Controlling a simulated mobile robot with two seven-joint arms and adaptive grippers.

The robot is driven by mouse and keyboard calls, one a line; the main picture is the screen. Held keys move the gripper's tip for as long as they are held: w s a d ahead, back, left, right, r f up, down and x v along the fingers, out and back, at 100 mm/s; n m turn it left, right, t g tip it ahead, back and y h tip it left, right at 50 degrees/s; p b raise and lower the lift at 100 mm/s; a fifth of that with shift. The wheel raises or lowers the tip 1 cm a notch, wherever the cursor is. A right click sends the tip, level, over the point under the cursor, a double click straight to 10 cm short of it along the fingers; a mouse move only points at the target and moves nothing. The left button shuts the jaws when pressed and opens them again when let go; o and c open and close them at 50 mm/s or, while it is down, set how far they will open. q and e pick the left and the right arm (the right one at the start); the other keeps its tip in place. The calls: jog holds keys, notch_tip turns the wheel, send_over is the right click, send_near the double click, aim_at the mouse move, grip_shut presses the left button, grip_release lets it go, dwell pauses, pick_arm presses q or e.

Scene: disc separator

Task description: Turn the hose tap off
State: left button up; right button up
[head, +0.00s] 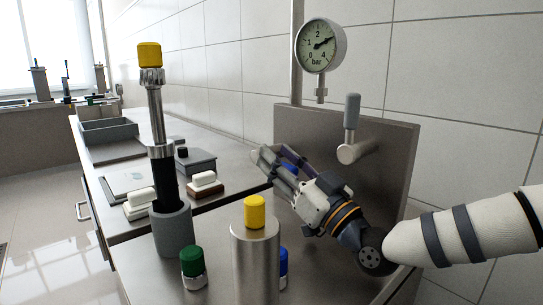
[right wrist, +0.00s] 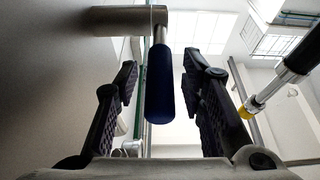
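A tap lever with a dark blue handle (right wrist: 160,85) joins a short metal pipe (right wrist: 115,20) in the right wrist view. In the head view only a bit of the blue handle (head: 289,168) shows between the fingers, in front of the metal panel. My right gripper (head: 275,160) is open around it. In the right wrist view the fingers of my right gripper (right wrist: 160,72) stand on either side of the handle, with visible gaps. A second lever, with a grey handle (head: 352,110), points up from the panel. No label shows which is the hose tap. My left gripper is out of view.
A gauge (head: 322,46) stands above the panel (head: 390,150). A tall yellow-capped column (head: 156,110) and a metal cylinder (head: 255,265) with a yellow cap stand in front. Green-capped (head: 193,265) and blue-capped (head: 284,265) jars are nearby. Grey trays (head: 108,132) lie farther back on the bench.

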jog(key=shift+w+a, duration=0.45)
jog(key=shift+w, duration=0.15)
jog(key=shift+w+a+r, duration=0.25)
jog(key=shift+w+a, duration=0.05)
jog(key=shift+w, duration=0.1)
grip_shut()
notch_tip(320, 180, up, 2)
jog(key=g+h+p, duration=0.1)
jog(key=g+p, duration=0.1)
jog(key=p, duration=0.3)
jog(key=shift+w+a+p, duration=0.15)
jog(key=shift+p, duration=0.15)
jog(key=shift+w+f+h, duration=0.1)
jog(key=shift+f+h, duration=0.1)
jog(key=shift+h, duration=0.1)
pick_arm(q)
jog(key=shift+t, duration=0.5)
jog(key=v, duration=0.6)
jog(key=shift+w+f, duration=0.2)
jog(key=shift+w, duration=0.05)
pick_arm(e)
jog(key=shift+f, duration=0.3)
grip_release()
